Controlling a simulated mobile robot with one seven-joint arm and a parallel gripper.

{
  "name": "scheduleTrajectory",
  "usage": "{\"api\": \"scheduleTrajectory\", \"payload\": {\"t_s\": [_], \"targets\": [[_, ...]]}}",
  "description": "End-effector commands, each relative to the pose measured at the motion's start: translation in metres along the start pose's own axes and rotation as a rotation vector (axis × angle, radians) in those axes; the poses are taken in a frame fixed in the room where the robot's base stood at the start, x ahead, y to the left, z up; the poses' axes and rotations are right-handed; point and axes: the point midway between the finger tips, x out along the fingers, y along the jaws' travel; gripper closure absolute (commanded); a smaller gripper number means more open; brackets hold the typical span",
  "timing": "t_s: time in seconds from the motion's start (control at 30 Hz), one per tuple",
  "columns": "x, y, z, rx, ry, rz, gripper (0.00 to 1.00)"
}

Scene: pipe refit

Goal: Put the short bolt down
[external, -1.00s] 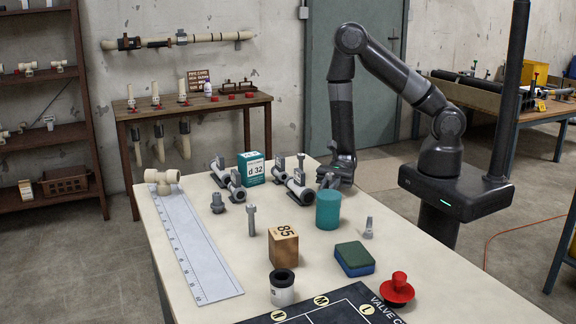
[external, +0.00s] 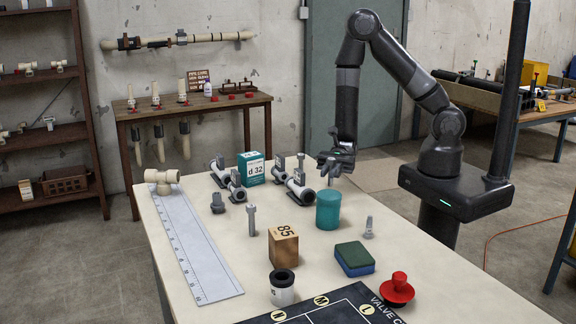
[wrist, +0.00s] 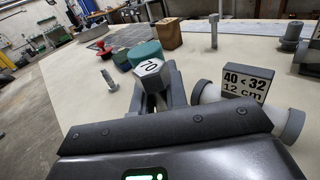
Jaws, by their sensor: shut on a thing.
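My gripper (external: 335,165) is above the far right edge of the table (external: 180,290), to the right of the grey and white pipe fittings. It is shut on a bolt with a hexagonal head marked 70 (wrist: 150,70), seen head-on between the fingers in the wrist view. Its shank is mostly hidden there; a thin grey part shows below my gripper in the external view. Other bolts stand on the table: a tall one (external: 251,220), a stubby one (external: 217,204) and a small one (external: 369,229).
Pipe fittings (external: 299,190) and a teal d 32 box (external: 251,169) stand left of my gripper. A teal cylinder (external: 328,211) is nearer the camera. A wooden block (external: 283,249), sponge (external: 354,259) and red knob (external: 397,289) stand further forward. Bare tabletop lies between them.

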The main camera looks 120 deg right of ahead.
Motion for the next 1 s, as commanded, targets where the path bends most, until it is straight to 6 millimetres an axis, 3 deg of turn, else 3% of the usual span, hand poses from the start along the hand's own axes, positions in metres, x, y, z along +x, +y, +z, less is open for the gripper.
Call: {"api": "scheduleTrajectory", "payload": {"t_s": [0.03,0.3,0.57,0.67,0.77,1.0], "targets": [[-0.015,-0.007,0.007,-0.006,0.002,-0.013,1.0],[-0.072,-0.022,0.042,-0.004,0.002,-0.011,1.0],[-0.101,-0.029,0.062,-0.002,0.002,-0.005,1.0],[-0.097,-0.032,0.069,-0.004,0.005,0.01,1.0],[-0.08,-0.033,0.079,-0.007,0.011,0.04,1.0],[-0.015,-0.03,0.119,-0.011,0.014,0.127,1.0]]}}
